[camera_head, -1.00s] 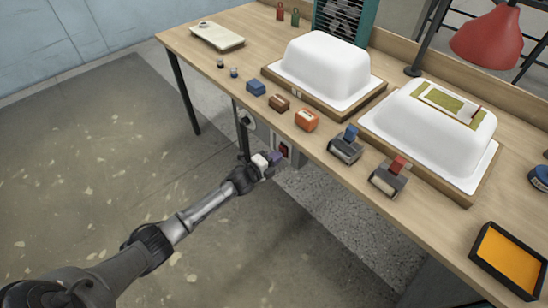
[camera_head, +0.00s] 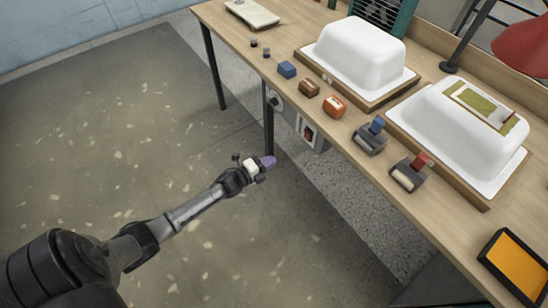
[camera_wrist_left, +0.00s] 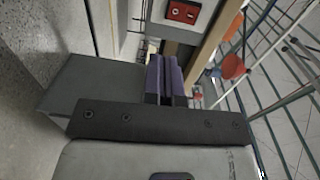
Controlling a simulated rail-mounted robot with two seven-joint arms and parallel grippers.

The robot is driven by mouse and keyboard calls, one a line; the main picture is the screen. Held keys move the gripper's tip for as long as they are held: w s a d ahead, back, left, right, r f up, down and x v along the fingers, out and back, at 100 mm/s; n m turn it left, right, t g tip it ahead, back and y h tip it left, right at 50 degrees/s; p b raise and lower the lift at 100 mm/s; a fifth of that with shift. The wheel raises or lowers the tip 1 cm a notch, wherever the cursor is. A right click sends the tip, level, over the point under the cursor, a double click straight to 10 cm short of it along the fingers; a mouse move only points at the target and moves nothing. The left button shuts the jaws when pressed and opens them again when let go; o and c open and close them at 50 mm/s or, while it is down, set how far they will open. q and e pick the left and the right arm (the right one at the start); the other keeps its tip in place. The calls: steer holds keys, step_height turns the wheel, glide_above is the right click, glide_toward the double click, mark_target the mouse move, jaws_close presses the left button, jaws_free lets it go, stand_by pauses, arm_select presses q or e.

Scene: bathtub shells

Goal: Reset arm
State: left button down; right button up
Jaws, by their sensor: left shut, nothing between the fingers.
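My left gripper (camera_head: 268,162) has purple fingertips and is in front of the workbench, over the floor and lower than the tabletop. Its fingers are together and empty. In the left wrist view my left gripper (camera_wrist_left: 166,78) shows its two purple fingers side by side, with nothing between them. My left arm reaches in from the lower left of the head view. My right gripper is not in view.
The wooden workbench (camera_head: 226,35) runs along the right. It bears two white tub shells (camera_head: 360,52) (camera_head: 455,125), several small blocks, two tape-like dispensers (camera_head: 370,138) (camera_head: 410,173) and an orange tray (camera_head: 515,265). A red switch box (camera_head: 308,132) is below the edge. The floor at left is clear.

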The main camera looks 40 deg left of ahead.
arm_select(q)
steer(key=shift+w, duration=0.1)
stand_by(0.6)
steer(key=a+f+n+g+y, duration=0.4)
steer(key=a+n+y, duration=0.1)
steer(key=n, duration=0.3)
steer(key=s+d+r+n+g+h+p, duration=0.1)
steer(key=s+d+r+n+g+p, duration=0.7)
steer(key=s+d+r, duration=1.1)
steer(key=s+d+n+g+h+p, duration=0.1)
steer(key=s+d+n+g+p, duration=0.2)
steer(key=s, duration=0.8)
step_height(320, 180, up, 37)
steer(key=m+t+p, duration=0.1)
steer(key=p, duration=3.6)
steer(key=shift+w+d+f, duration=0.2)
